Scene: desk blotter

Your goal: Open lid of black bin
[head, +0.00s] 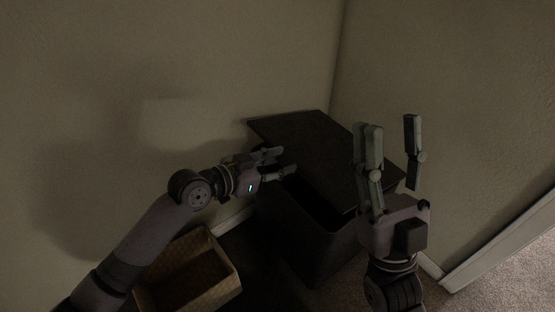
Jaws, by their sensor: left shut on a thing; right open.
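The black bin (308,240) stands in the corner between two walls. Its dark lid (308,137) lies over the top, and a dark gap shows between the lid's left edge and the bin's near rim. My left gripper (287,161) is at the left edge of the lid, shut on that edge; the exact contact is dim. My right gripper (389,125) is open and empty, with its fingers pointing up. It is in front of the lid's right part and hides some of the lid and bin.
A woven tan basket (225,262) sits on the floor left of the bin, below my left arm. Beige walls (440,90) rise close behind and right of the bin. Carpet (500,275) shows at lower right beside a pale baseboard (500,240).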

